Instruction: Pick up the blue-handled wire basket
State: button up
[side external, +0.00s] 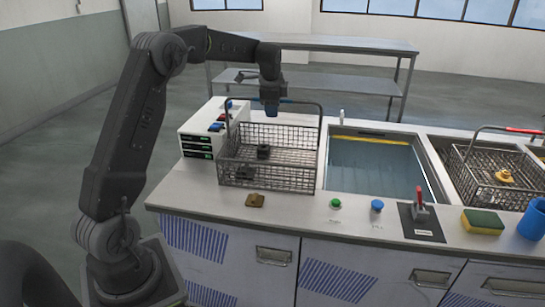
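The blue-handled wire basket (297,158) stands on the counter left of the water tank, with dark parts (263,152) inside it. Its tall handle arches up, with a blue grip (290,100) at the top.
A water-filled tank (375,168) lies right of the basket. A red-handled wire basket (500,180) sits in a basin farther right. A control box (198,147) stands close on the left. A brass-coloured part (255,200), buttons, a sponge (482,222) and a blue cup (533,220) line the front.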

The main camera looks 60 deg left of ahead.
grip_shut()
dwell(1.1)
jog(key=shift+r, duration=0.2)
